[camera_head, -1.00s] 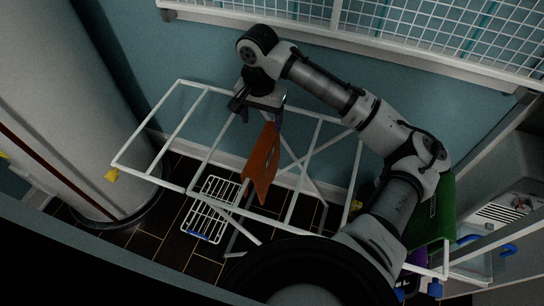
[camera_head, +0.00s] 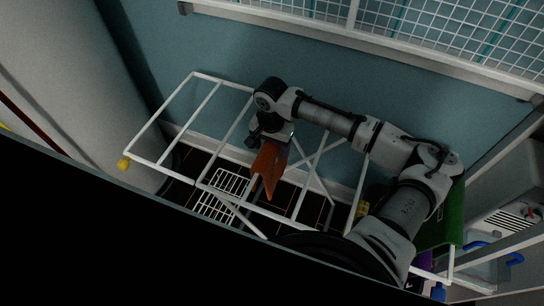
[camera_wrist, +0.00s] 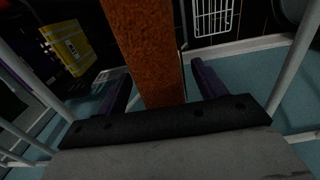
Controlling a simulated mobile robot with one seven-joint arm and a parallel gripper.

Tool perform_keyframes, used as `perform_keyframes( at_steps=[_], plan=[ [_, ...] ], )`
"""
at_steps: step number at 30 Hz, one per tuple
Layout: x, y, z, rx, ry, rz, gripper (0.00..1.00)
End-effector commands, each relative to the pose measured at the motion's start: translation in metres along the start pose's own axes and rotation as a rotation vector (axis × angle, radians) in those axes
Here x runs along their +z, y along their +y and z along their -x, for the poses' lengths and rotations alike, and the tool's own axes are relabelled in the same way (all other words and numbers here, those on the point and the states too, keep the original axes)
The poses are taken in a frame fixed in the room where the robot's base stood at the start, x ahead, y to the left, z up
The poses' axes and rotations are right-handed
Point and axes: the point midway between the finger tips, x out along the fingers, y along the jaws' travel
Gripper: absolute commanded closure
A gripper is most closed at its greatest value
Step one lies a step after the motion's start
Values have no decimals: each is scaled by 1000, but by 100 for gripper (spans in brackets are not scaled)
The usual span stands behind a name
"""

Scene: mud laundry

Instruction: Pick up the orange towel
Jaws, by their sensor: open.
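The orange towel (camera_head: 268,167) hangs over a bar of the white drying rack (camera_head: 146,124), near the rack's middle. In the wrist view the towel (camera_wrist: 147,45) runs down the picture between my two dark fingers, with a gap on each side of it. My gripper (camera_wrist: 158,82) is open around the towel, not closed on it. In the head view my gripper (camera_head: 264,138) is at the towel's upper end, and my wrist hides part of that end.
A green cloth (camera_head: 446,220) hangs at the rack's right end, by a white sink (camera_head: 512,190). A white wire grid (camera_head: 222,193) lies low under the rack. A wall shelf (camera_head: 400,45) runs above my arm. A yellow object (camera_wrist: 68,46) shows in the wrist view.

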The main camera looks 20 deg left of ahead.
Motion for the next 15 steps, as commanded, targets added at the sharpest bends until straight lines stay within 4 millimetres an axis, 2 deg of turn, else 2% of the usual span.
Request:
perform_keyframes(
  at_steps=[7, 15],
  plan=[
    [0, 0, -1, 0, 0, 0, 31],
    [0, 0, -1, 0, 0, 0, 67]
  ],
)
